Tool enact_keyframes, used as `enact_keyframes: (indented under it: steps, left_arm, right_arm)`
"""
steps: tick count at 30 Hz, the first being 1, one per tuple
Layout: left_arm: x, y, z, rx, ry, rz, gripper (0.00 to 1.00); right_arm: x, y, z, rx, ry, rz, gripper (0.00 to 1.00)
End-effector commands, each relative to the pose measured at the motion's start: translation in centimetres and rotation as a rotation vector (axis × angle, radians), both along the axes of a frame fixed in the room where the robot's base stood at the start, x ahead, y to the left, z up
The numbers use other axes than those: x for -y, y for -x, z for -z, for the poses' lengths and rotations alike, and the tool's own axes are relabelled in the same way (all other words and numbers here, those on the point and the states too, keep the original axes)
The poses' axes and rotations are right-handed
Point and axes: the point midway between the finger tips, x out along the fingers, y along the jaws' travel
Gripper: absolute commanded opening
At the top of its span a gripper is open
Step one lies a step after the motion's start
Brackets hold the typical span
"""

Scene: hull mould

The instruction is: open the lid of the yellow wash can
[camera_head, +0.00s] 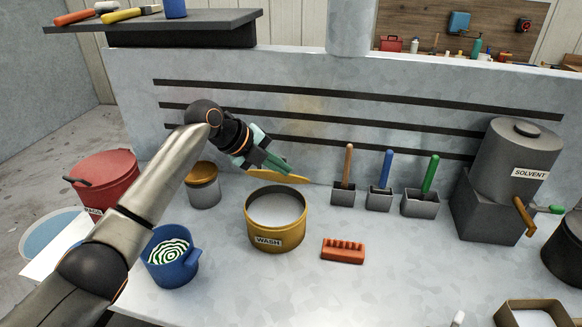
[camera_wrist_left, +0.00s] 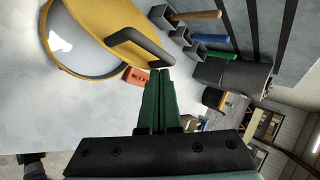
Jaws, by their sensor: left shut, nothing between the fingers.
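The yellow wash can (camera_head: 266,236) stands on the bench with its top uncovered and pale contents showing. Its yellow lid (camera_head: 297,179) stands raised at the can's back edge. In the left wrist view the lid (camera_wrist_left: 112,18) carries a dark handle (camera_wrist_left: 140,42), and the can's rim (camera_wrist_left: 48,52) shows at the left. My left gripper (camera_head: 290,172) is shut and empty, just above and behind the can, beside the lid. In the wrist view its green fingertips (camera_wrist_left: 159,72) are together near the handle; I cannot tell whether they touch it. My right gripper is not in view.
A blue bucket (camera_head: 184,270), a grey jar with an orange lid (camera_head: 204,189) and a red can (camera_head: 112,181) stand left. Several tool holders and the solvent drum (camera_head: 515,150) stand farther right. The front middle is clear.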

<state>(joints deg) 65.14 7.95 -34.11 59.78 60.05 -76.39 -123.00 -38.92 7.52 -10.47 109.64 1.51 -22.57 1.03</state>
Motion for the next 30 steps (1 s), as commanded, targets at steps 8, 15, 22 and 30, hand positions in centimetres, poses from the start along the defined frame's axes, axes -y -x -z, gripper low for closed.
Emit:
enact_keyframes:
  steps: [8,15,22,30]
  left_arm:
    - [-0.2,-0.7,-1.3,-0.001,0.000,-0.001,0.00]
    - [0.1,-1.9,-2.3,-0.001,0.002,-0.003,0.00]
    - [0.2,-3.6,-3.2,0.002,0.004,-0.006,0.00]
    - [0.3,-5.3,-4.0,0.004,0.005,-0.012,0.00]
  right_arm:
    - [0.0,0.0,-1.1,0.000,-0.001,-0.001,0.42]
    - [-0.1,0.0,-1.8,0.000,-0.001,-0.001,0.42]
    - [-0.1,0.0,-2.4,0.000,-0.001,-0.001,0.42]
    - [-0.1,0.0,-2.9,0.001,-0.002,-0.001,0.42]
